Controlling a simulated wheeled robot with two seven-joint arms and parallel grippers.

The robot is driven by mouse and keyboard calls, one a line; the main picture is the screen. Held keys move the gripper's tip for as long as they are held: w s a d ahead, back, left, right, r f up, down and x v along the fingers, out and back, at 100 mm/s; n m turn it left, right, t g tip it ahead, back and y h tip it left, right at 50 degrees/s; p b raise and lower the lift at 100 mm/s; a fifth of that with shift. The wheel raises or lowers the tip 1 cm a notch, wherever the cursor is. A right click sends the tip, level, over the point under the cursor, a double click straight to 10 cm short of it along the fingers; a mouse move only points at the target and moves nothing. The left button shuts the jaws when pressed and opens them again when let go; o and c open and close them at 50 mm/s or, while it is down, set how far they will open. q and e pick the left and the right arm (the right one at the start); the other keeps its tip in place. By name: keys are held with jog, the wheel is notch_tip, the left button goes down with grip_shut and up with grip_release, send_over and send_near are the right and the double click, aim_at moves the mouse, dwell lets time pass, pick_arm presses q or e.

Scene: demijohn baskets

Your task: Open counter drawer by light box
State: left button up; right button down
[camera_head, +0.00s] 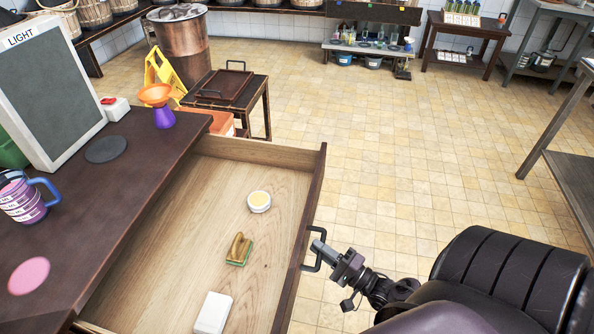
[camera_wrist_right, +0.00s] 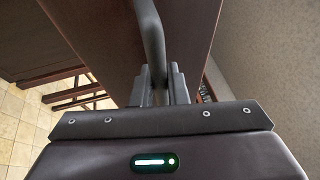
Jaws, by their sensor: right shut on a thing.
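The counter drawer (camera_head: 180,235) stands pulled out from the dark counter (camera_head: 128,190), beside the light box (camera_head: 52,88). Its inside shows, with a small round yellow-topped tin (camera_head: 259,201), a brush-like block with a green base (camera_head: 238,250) and a white block (camera_head: 213,313) in it. My right gripper (camera_head: 318,246) is at the dark handle (camera_head: 308,252) on the drawer front. In the right wrist view its fingers (camera_wrist_right: 162,85) are shut on the handle bar (camera_wrist_right: 151,40). My left gripper is not in view.
On the counter are a purple mug (camera_head: 24,198), an orange and purple funnel-shaped thing (camera_head: 160,104), a dark disc (camera_head: 106,149) and a pink disc (camera_head: 29,276). A small table with a tray (camera_head: 226,88) stands beyond the drawer. The tiled floor (camera_head: 400,150) to the right is clear.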

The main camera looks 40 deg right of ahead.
jog(key=shift+s+d, duration=0.55)
jog(key=shift+s, duration=0.2)
jog(key=shift+s+d, duration=0.55)
jog(key=shift+s, duration=0.2)
jog(key=c, duration=1.4)
grip_release()
jog(key=shift+c, duration=0.2)
jog(key=b+v, duration=0.1)
jog(key=v, duration=0.6)
jog(key=shift+s, duration=0.35)
jog(key=shift+d+f, duration=0.1)
